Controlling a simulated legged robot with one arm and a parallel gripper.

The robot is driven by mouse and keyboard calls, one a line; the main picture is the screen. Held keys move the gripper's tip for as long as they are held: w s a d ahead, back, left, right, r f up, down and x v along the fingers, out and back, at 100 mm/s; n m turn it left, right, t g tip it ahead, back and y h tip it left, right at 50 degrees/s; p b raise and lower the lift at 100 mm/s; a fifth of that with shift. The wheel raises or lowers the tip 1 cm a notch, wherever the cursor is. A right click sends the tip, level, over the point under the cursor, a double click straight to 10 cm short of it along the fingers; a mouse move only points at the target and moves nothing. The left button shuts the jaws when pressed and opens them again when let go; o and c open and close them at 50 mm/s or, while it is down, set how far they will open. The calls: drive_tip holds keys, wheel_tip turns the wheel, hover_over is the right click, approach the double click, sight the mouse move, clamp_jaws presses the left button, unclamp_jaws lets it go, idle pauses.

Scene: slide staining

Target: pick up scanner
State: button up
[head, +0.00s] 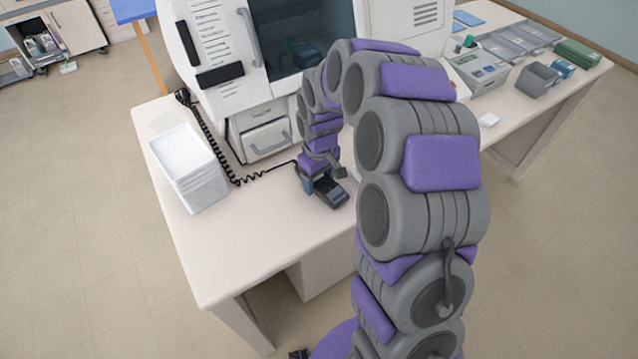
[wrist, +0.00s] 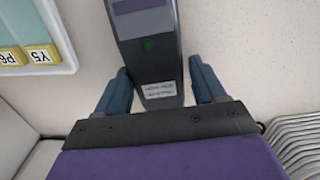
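The scanner (wrist: 148,60) is a dark grey device with a green light and a white label at its near end. It fills the space between my two blue fingers in the wrist view. In the head view a dark device (head: 331,193), seemingly the scanner, lies on the table below the end of my arm. My gripper (wrist: 158,74) is open, one finger on each side of the scanner. The left finger is very close to its edge, and a narrow gap shows at the right. In the head view my gripper (head: 318,176) is partly hidden and small.
A stack of white trays (head: 188,165) stands at the table's left. A coiled black cord (head: 213,143) runs between the trays and the large white machine (head: 262,85) behind. A tray with yellow labels (wrist: 25,55) lies close by. The table's front edge (head: 270,268) is near.

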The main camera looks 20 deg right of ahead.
drive_tip(key=shift+d, duration=0.25)
drive_tip(key=c, duration=0.5)
drive_tip(key=shift+a, duration=0.1)
drive_tip(key=c, duration=0.3)
drive_tip(key=shift+r, duration=0.1)
